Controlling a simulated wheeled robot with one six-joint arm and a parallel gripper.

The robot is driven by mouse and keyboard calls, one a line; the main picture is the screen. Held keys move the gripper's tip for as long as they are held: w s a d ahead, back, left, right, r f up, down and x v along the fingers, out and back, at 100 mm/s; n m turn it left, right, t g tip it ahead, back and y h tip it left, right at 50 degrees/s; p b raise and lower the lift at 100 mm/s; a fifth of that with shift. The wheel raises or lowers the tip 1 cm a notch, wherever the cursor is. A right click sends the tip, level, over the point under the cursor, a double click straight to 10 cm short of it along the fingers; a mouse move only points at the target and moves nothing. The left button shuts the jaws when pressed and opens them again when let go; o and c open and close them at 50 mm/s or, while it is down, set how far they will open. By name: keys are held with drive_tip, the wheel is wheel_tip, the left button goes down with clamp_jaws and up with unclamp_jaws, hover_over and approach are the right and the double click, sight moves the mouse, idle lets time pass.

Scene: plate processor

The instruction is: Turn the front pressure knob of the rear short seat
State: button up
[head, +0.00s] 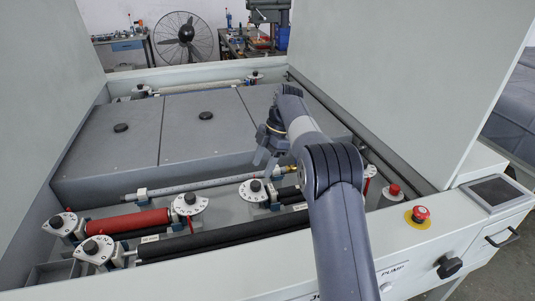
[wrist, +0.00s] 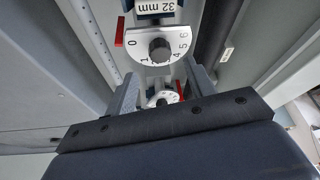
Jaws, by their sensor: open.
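In the head view my gripper (head: 265,159) points down over the right part of the machine, near the right end of the grey covers. A white dial with a black knob (head: 256,187) sits below and in front of it, beside a short black roller (head: 289,194). In the wrist view my open gripper (wrist: 162,88) holds nothing. A numbered dial with a black knob (wrist: 160,49), under a "32 mm" label, lies beyond the fingertips. A second dial (wrist: 163,98) shows between the fingers, partly hidden by the gripper body. I cannot tell which dial is the rear short seat's front one.
A red roller (head: 130,222) and a long black roller (head: 220,237) lie at the front with more dials. Grey covers (head: 205,135) fill the middle. Tall side panels stand left and right. A red emergency button (head: 420,213) and a screen (head: 495,193) are at right.

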sight(256, 183)
drive_tip(key=shift+v, duration=2.25)
drive_tip(key=x, duration=1)
drive_tip(key=shift+s+a+f, duration=0.15)
drive_tip(key=shift+f, duration=0.2)
